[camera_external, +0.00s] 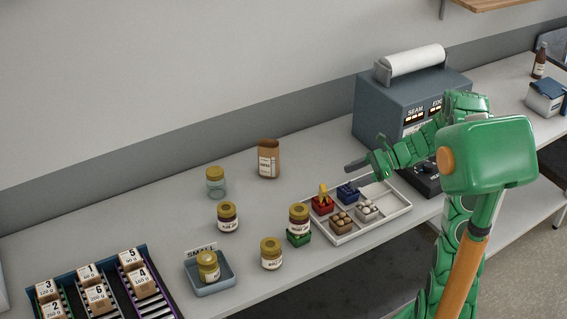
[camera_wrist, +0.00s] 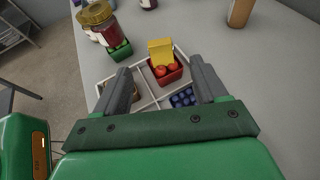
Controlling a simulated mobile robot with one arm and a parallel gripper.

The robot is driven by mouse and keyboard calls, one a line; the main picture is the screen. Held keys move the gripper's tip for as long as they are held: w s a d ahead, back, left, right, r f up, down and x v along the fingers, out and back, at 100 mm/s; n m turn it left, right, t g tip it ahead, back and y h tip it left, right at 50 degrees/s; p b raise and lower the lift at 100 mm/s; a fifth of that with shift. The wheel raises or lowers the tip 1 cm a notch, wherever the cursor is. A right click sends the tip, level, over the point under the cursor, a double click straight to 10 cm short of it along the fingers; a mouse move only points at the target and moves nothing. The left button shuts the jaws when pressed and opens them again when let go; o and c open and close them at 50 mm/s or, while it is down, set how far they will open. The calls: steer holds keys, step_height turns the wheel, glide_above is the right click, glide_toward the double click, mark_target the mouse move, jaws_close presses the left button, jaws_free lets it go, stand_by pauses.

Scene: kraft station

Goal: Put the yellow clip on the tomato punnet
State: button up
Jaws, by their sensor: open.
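The red tomato punnet (camera_external: 321,207) stands in a compartment of the white divided tray (camera_external: 345,239). It also shows in the wrist view (camera_wrist: 164,73), with red tomatoes in it. The yellow clip (camera_external: 323,189) stands upright at the punnet's far rim in the wrist view (camera_wrist: 161,51). It looks touching, but I cannot tell how firmly it sits. My gripper (camera_external: 358,166) is above the tray's far side. In the wrist view its open jaws (camera_wrist: 161,82) are apart and empty, with the punnet ahead between their tips.
Several jars and a paper bag (camera_external: 268,160) stand left. A grey-blue machine (camera_external: 388,99) stands behind my arm.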

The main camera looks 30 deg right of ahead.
steer(key=s+a+r+n+g+h, duration=0.25)
steer(key=s+a+n, duration=0.3)
steer(key=s, duration=0.35)
steer(key=s+a+r+n+g+h, duration=0.2)
steer(key=s+a+n+g, duration=0.25)
steer(key=s+a, duration=0.3)
steer(key=s+d+r+n+h, duration=0.1)
steer(key=s+n+h, duration=0.3)
steer(key=s, duration=0.5)
steer(key=s+d+r+n+h, duration=0.2)
steer(key=s+d+n+h, duration=0.2)
steer(key=s+n, duration=0.4)
steer(key=shift+s+d+r, duration=0.15)
steer(key=shift+s, duration=0.7)
